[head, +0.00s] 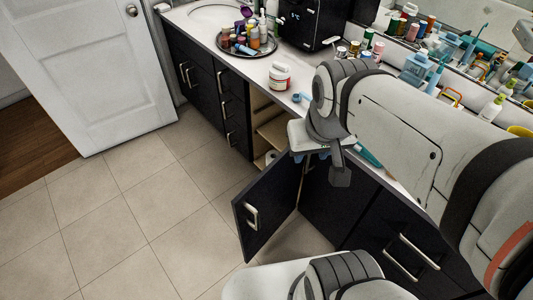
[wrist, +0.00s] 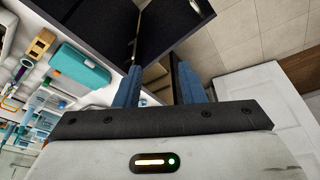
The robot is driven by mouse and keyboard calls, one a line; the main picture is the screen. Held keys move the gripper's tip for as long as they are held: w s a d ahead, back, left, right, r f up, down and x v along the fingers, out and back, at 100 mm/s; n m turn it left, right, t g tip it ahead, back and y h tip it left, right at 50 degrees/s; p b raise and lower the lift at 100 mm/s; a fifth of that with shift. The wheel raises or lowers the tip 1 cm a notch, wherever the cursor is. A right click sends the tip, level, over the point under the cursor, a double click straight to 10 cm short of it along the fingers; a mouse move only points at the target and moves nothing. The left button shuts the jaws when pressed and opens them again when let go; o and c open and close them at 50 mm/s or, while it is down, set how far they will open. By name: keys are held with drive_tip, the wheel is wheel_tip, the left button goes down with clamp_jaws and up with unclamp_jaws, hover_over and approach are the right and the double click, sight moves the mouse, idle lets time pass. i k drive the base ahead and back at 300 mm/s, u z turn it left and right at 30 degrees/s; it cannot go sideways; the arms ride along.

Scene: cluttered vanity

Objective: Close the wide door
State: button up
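The wide door is a dark cabinet door (head: 268,205) with a pale bar handle (head: 251,215). In the head view it stands swung open, out over the floor. The opened cabinet (head: 272,133) shows pale inner shelves. My gripper (head: 311,158) is above and beside the door's upper edge near the hinge side, at counter height. In the wrist view its two blue fingers (wrist: 160,86) are apart with nothing held between them. The cabinet's shelf interior shows beyond the fingers, and dark panels (wrist: 180,22) fill the top. I cannot tell whether the gripper touches the door.
The counter (head: 235,70) carries a round tray (head: 247,52) of bottles, a red-and-white jar (head: 280,76) and more clutter. Closed drawers (head: 228,105) lie left of the opening. A white room door (head: 95,70) stands at the left. The tiled floor (head: 140,215) is clear.

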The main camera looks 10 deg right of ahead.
sight(278, 210)
drive_tip(key=z, duration=0.05)
drive_tip(key=i, duration=0.15)
drive_tip(key=u, duration=0.05)
drive_tip(key=k, duration=1)
drive_tip(key=u, duration=0.4)
drive_tip(key=i, duration=0.3)
